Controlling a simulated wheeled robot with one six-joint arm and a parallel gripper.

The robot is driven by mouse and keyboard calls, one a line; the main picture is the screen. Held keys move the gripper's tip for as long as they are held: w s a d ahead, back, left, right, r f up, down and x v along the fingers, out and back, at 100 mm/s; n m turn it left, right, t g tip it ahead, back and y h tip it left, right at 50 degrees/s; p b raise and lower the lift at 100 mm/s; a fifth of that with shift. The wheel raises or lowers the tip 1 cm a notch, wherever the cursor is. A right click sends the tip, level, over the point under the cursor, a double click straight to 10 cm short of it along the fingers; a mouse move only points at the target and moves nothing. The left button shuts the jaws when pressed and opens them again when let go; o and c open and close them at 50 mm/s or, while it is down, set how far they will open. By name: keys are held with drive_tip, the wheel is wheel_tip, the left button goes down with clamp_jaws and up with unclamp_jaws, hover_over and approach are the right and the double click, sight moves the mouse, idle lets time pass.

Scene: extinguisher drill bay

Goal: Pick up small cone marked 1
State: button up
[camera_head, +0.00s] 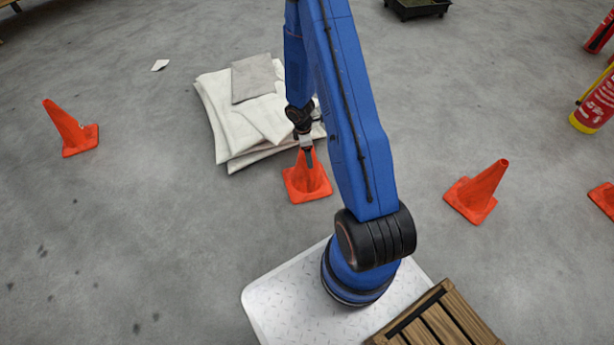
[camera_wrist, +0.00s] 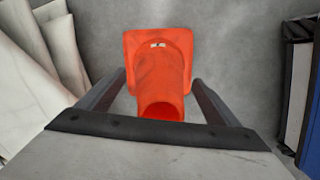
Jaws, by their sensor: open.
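An orange cone (camera_head: 308,184) stands upright on the floor directly under my gripper (camera_head: 307,154). In the wrist view this cone (camera_wrist: 160,70) lies between the two fingers, its hollow tip toward the palm. My gripper (camera_wrist: 160,84) is open, with a finger on each side of the cone and a gap visible beside it. A small white label on the cone's base is too small to read. Other orange cones stand at the left (camera_head: 70,130), at the right (camera_head: 478,193) and cut off at the right edge (camera_head: 604,197); I see no number on them.
Folded pale sheets (camera_head: 225,118) lie on the floor just behind and left of the near cone. A wooden crate (camera_head: 440,318) sits at the lower right. A red extinguisher (camera_head: 597,105) stands at the right. A dark tray (camera_head: 418,8) is at the back. The left floor is mostly clear.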

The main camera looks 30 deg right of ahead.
drive_tip(key=shift+f, duration=0.1)
drive_tip(key=c, duration=1.6)
